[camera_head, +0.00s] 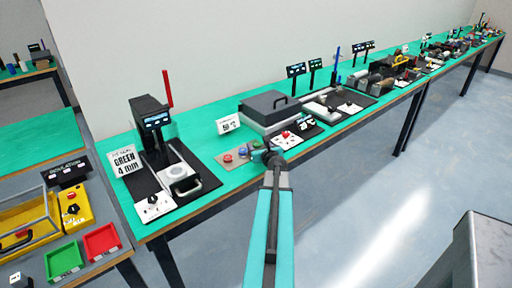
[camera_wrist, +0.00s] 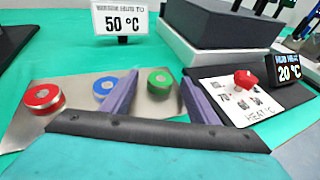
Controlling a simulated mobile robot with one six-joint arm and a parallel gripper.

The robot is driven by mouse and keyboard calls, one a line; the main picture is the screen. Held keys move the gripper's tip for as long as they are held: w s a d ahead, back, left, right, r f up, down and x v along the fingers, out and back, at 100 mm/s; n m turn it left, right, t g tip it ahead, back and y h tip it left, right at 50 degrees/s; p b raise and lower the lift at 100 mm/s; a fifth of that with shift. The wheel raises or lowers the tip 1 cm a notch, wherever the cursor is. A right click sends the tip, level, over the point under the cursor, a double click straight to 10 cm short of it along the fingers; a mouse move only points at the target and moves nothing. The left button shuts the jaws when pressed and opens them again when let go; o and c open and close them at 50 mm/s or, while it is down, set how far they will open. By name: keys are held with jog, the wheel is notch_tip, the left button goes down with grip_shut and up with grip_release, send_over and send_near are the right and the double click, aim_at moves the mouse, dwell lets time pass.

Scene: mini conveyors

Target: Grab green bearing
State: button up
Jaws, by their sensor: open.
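The green bearing (camera_wrist: 159,80) stands on a metal plate, at the right end of a row of three. In the wrist view it appears in the gap between the two purple fingers of my gripper (camera_wrist: 161,93). The fingers are apart and nothing is held; I cannot tell how far the tips are from the bearing. In the head view my gripper (camera_head: 270,156) is over the table's front part, and the green bearing (camera_head: 256,143) shows just behind it to the left.
The blue bearing (camera_wrist: 103,88) is close to the left finger, and the red bearing (camera_wrist: 43,98) is farther left. A heater panel with a red knob (camera_wrist: 245,79) stands close on the right. Behind are a 50 °C sign (camera_wrist: 123,20) and a dark-lidded box (camera_head: 270,104).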

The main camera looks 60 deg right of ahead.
dwell(0.5)
jog(key=c, duration=1.1)
jog(key=shift+r, duration=0.1)
jog(key=shift+c, duration=0.4)
